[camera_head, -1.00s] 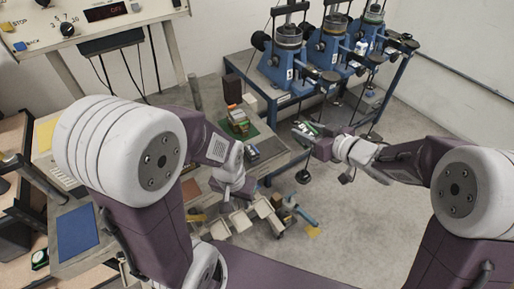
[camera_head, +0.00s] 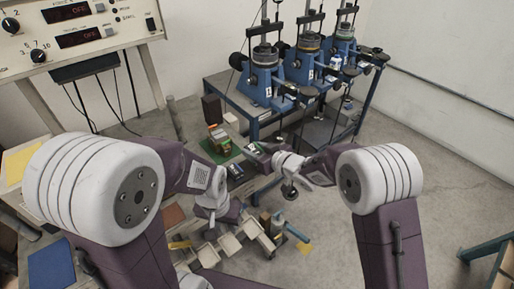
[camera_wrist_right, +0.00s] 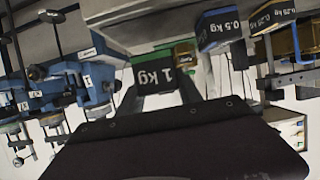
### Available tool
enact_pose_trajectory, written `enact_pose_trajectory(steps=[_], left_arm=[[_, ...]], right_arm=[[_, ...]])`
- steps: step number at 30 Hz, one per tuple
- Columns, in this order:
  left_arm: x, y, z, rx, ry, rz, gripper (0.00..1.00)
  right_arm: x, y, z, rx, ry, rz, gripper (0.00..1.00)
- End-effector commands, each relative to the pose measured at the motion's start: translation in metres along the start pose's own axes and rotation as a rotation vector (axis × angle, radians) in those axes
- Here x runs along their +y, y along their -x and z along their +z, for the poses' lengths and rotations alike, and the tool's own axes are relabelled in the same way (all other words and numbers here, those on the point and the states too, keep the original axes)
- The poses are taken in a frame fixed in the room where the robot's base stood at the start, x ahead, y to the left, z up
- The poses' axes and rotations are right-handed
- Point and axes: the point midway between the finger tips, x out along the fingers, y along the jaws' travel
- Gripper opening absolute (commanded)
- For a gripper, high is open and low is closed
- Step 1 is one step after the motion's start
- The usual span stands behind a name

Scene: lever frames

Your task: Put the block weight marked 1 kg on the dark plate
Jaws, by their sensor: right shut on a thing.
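The block weight marked 1 kg (camera_wrist_right: 155,78), dark with a green edge, is between the fingers of my right gripper (camera_wrist_right: 160,92) in the right wrist view. My right gripper (camera_head: 258,152) is shut on it in the head view, above the bench's right edge, where the block is small and hard to make out. A dark round plate (camera_head: 289,191) hangs low on a rod right of my right gripper. I cannot tell whether it is the task's plate, as other dark discs are on the lever frames. My left gripper (camera_head: 215,212) is low over the white bins; its fingers are unclear.
Blue lever frames (camera_head: 263,78) stand on a blue-legged table (camera_head: 236,100) at the back. Blocks marked 0.5 kg (camera_wrist_right: 218,27) and 0.25 kg (camera_wrist_right: 272,16) show in the right wrist view. White bins (camera_head: 229,243) are below.

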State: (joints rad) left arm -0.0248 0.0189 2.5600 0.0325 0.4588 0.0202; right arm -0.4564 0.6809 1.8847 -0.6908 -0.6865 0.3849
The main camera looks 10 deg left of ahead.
Motion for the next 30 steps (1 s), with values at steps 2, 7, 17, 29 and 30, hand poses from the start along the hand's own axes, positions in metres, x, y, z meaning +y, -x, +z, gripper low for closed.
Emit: enact_pose_trajectory(steps=[2,7,17,29,30], left_arm=[[0.000,-0.002,0.000,0.000,0.000,0.000,0.36],[0.000,-0.002,0.000,0.000,0.000,0.000,0.36],[0.000,-0.005,0.001,0.000,0.000,0.000,0.36],[0.000,-0.002,0.000,0.000,0.000,0.000,0.36],[0.000,-0.001,0.000,0.000,0.000,0.000,0.36]], right_arm=[[0.000,-0.005,0.012,0.003,-0.002,0.000,0.00],[0.001,-0.010,0.023,0.007,0.000,0.001,0.00],[0.000,-0.012,0.029,-0.001,-0.001,0.000,0.47],[0.000,-0.010,0.025,0.000,-0.001,0.000,0.64],[0.000,-0.008,0.024,0.000,-0.001,0.001,0.64]])
